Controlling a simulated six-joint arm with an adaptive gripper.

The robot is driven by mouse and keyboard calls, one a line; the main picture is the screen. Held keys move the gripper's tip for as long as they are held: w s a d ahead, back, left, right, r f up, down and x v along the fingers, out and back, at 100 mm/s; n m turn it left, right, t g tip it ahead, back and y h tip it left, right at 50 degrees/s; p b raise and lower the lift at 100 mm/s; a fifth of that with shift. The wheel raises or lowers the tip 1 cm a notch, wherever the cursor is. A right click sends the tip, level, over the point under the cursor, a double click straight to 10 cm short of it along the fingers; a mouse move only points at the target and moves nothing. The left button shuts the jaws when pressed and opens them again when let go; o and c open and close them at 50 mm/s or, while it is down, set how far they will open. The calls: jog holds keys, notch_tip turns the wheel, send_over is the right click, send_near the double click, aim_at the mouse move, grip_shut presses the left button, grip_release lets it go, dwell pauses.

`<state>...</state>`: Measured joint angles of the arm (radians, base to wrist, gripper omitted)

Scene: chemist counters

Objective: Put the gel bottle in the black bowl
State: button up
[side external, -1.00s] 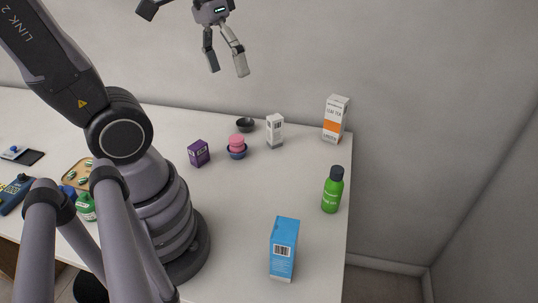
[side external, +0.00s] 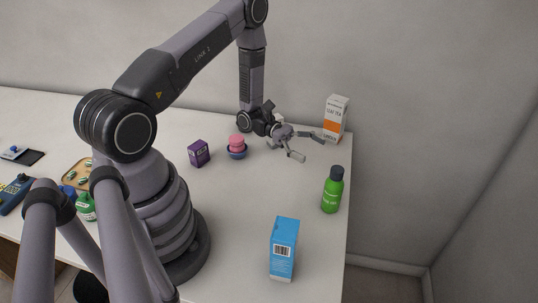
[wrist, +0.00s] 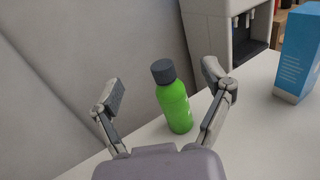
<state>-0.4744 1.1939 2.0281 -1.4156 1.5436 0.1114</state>
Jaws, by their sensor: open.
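The gel bottle, a green bottle with a dark cap (side external: 332,194), stands upright near the right edge of the counter. In the wrist view the green bottle (wrist: 176,107) shows between and beyond my two fingers. My gripper (side external: 310,148) is open and empty, low over the back right of the counter, behind the bottle and apart from it. Its fingers spread wide in the wrist view (wrist: 163,84). The black bowl is hidden now behind my arm; the earlier side view shows it at the back of the counter, left of a white box.
A blue box (side external: 284,248) stands in front of the bottle, and an orange-and-white tea box (side external: 335,118) behind it. A dark blue bowl (side external: 237,155) holds pink items (side external: 237,141). A purple box (side external: 199,153) stands to its left. The counter left of the bottle is clear.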

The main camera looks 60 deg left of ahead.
send_near(333, 188)
jog(key=w+f, duration=0.1)
jog(key=w+d+f, duration=0.1)
jog(key=shift+w+d+f+n+t, duration=0.15)
jog(key=shift+d+f+n+t, duration=0.15)
jog(key=shift+d+f+n, duration=0.1)
jog(key=x, duration=0.6)
jog(key=shift+w+d+r, duration=0.1)
jog(key=shift+w+d, duration=0.1)
jog(key=shift+d, duration=0.15)
jog(key=c, duration=1.3)
jog(key=shift+r, duration=0.1)
jog(key=shift+c, duration=0.2)
